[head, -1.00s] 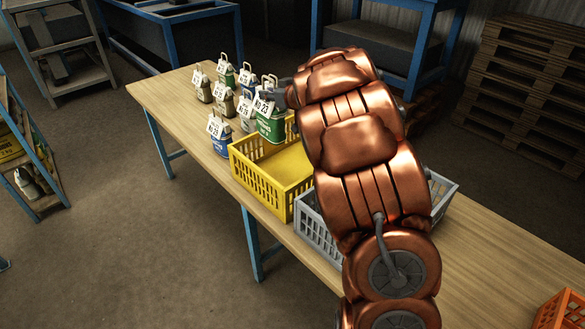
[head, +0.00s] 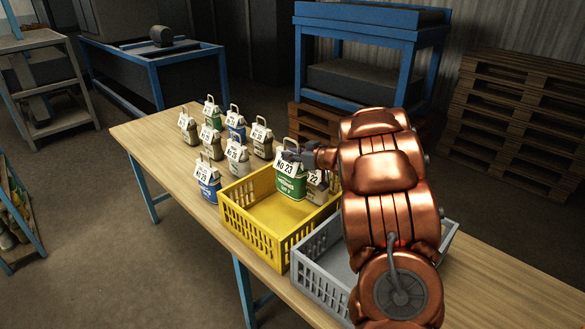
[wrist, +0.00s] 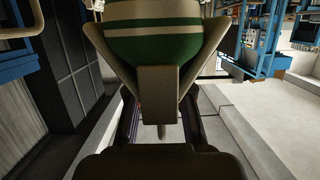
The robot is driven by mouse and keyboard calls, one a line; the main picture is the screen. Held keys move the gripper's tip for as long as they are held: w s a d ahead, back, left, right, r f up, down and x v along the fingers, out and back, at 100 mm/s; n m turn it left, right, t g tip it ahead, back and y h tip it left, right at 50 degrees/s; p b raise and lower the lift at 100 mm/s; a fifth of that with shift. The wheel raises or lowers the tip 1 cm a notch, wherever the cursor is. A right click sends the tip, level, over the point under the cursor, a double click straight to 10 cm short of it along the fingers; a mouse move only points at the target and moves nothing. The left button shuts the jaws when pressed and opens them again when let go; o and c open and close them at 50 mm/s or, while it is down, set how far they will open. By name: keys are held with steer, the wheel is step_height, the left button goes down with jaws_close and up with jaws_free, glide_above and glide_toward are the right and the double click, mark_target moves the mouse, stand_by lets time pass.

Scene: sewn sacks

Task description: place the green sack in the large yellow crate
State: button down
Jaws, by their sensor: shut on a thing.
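My gripper (head: 304,154) is shut on the green sack (head: 291,186), which carries a white "No 23" tag and a handle loop. The sack hangs upright over the back right part of the large yellow crate (head: 251,236); I cannot tell how far its base is above the crate floor. The visible crate floor is bare. In the wrist view, the green sack (wrist: 165,45) shows close up as green and cream bands.
A grey crate (head: 320,284) stands right of the yellow one. A sack tagged 22 (head: 318,190) is partly hidden behind the held sack. A blue sack (head: 207,183) and several others, one green (head: 211,109), stand left and behind on the wooden table (head: 155,130).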

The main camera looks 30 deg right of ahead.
mark_target(292, 164)
steer(key=shift+d+f, duration=0.1)
steer(key=shift+f, duration=2.4)
steer(key=c, duration=1.1)
jaws_free()
steer(key=shift+o, duration=0.2)
